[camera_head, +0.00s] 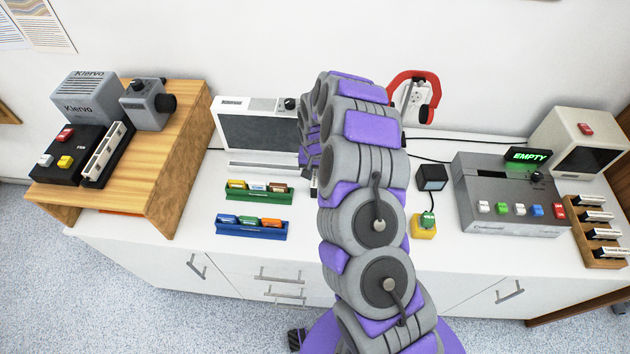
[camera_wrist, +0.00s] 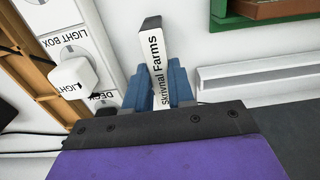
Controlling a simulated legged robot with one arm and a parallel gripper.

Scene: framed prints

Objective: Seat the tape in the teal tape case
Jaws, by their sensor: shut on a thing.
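In the wrist view, my gripper (camera_wrist: 160,88) has its blue fingers shut on a tape (camera_wrist: 157,60) with a black end and a white label reading "Skrivnal Farms". The tape points away from the fingers, clear of the things around it. I cannot pick out a teal tape case for certain. A green rack (camera_head: 262,200) and a blue rack (camera_head: 250,233) hold small coloured cases on the white counter, left of my arm.
A grey deck (camera_head: 505,212) with coloured buttons and an "EMPTY" sign stands on the right. Beside it a wooden rack (camera_head: 590,250) holds several tapes. A wooden stand (camera_head: 185,130) bears devices at left. A white plug (camera_wrist: 72,77) sits in a labelled power strip (camera_wrist: 75,45).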

